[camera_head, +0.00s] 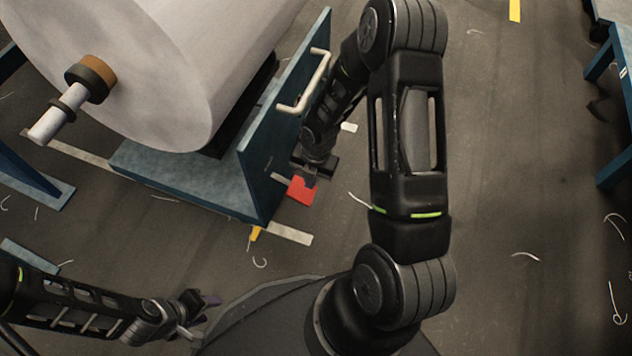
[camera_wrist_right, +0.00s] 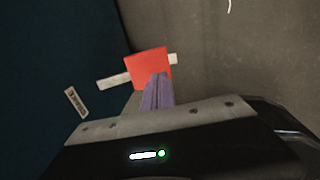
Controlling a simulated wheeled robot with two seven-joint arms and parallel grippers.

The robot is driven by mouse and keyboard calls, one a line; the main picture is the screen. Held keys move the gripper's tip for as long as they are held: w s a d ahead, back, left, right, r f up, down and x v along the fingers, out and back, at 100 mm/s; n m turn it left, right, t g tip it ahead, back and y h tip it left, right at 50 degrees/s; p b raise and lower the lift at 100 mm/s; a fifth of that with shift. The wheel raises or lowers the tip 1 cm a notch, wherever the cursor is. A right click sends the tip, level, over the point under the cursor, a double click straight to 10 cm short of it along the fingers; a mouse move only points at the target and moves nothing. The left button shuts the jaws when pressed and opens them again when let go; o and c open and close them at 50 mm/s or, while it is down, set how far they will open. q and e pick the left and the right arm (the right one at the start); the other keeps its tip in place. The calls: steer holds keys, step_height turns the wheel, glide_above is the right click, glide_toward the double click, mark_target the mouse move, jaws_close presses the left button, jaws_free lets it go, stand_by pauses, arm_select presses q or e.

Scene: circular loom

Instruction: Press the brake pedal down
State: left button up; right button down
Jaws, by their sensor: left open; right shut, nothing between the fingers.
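The red brake pedal (camera_head: 301,189) sits low beside the blue frame, near the floor. It also shows as a red plate in the right wrist view (camera_wrist_right: 149,66). My right gripper (camera_head: 310,178) reaches down over the pedal's back edge; its shut purple-grey fingers (camera_wrist_right: 157,92) overlap the lower part of the red plate in the wrist view. I cannot tell whether they touch it. Nothing is between them. My left gripper (camera_head: 203,302) is open and empty at the lower left, away from the pedal.
A blue cart frame (camera_head: 274,125) with a cream handle (camera_head: 306,84) and a large white roll (camera_head: 185,65) stands left of the pedal. A yellow piece (camera_head: 255,233) is by the frame's front corner. Thread scraps lie on the floor. Open floor is at the right.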

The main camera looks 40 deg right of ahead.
step_height(320, 180, up, 9)
steer(key=s+d+p, duration=0.2)
steer(key=s+p, duration=0.1)
steer(key=shift+w, duration=0.1)
stand_by(0.4)
